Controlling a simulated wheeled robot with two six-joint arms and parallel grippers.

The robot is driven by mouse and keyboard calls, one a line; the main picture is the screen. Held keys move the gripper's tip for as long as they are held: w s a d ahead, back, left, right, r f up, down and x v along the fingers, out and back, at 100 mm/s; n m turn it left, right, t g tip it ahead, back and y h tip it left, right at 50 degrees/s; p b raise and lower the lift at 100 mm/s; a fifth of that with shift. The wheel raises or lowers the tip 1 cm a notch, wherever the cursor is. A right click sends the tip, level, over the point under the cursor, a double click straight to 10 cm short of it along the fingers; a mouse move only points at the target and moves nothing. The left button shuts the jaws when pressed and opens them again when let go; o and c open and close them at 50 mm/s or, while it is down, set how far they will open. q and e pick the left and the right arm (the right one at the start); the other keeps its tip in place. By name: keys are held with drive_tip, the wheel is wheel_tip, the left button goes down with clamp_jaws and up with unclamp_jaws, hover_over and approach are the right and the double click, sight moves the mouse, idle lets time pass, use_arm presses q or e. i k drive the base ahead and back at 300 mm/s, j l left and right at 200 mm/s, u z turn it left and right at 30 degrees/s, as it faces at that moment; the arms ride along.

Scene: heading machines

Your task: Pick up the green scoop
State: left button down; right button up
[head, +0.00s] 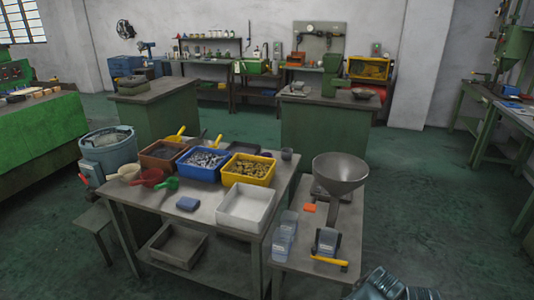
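The green scoop (167,184) lies on the near work table (202,213), towards its left front part. It is just right of a red scoop (148,177) and in front of the blue bin (204,162). Its handle points up and to the right. Neither of my grippers shows in the head view.
Brown (161,155) and yellow (249,169) bins, a white tray (244,207), a beige scoop (130,173) and a blue block (188,204) share the table. A funnel (340,172) stands right. A dark bluish shape (382,284) is cut off at the bottom edge. Green floor is open at right.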

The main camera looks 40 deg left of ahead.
sight(166, 186)
drive_tip(key=u, duration=2)
drive_tip(key=i+j, duration=0.3)
drive_tip(key=i+j+u, duration=0.15)
drive_tip(key=i, duration=0.4)
drive_tip(key=i+j, duration=0.35)
drive_tip(key=i+j+u, duration=0.15)
drive_tip(key=i, duration=0.35)
